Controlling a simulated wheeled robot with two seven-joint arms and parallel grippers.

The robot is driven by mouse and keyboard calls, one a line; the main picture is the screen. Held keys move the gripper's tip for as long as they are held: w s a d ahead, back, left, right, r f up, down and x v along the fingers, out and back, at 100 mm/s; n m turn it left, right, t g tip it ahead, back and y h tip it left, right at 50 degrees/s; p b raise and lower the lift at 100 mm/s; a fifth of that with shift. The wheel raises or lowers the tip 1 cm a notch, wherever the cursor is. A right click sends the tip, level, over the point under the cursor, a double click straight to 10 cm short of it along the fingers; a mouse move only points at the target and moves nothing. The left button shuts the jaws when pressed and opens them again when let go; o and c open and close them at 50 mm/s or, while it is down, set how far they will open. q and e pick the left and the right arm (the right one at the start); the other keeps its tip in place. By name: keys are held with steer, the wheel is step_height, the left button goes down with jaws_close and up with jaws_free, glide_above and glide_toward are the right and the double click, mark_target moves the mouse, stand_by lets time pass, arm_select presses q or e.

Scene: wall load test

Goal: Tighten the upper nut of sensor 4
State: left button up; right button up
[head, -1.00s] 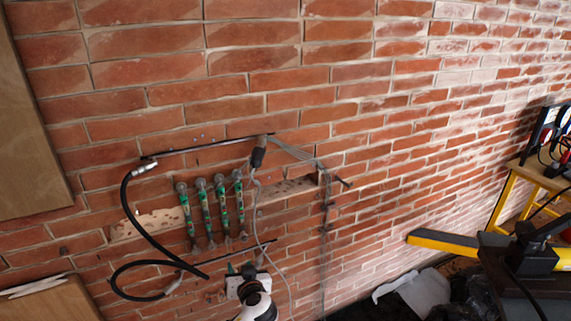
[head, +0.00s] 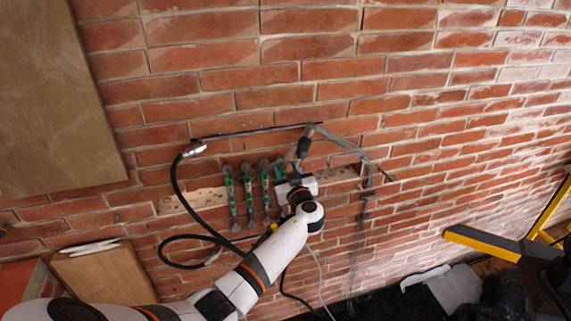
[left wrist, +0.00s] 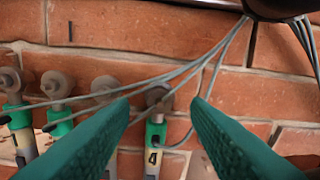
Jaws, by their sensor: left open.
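Sensor 4 (left wrist: 154,135) is a green and pale rod marked "4" on the brick wall; in the wrist view its upper nut (left wrist: 158,97) is a grey round piece at its top. My left gripper (left wrist: 161,104) is open; its two green fingers show on either side of the nut, nearer the camera, and I cannot tell whether they touch it. In the head view my left gripper (head: 284,181) is at the right end of the row of sensors and hides part of sensor 4. My right gripper is not in view.
Other green sensors (head: 248,190) stand close to the left. Thin grey cables (left wrist: 185,68) cross the wall in front of the sensors' tops. A black hose (head: 178,190) curls at the left. A wooden panel (head: 50,95) is at the upper left, and a yellow bar (head: 482,243) is at the right.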

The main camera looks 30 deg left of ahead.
arm_select(q)
steer(key=shift+x, duration=0.8)
jaws_close()
steer(key=shift+f, duration=0.1)
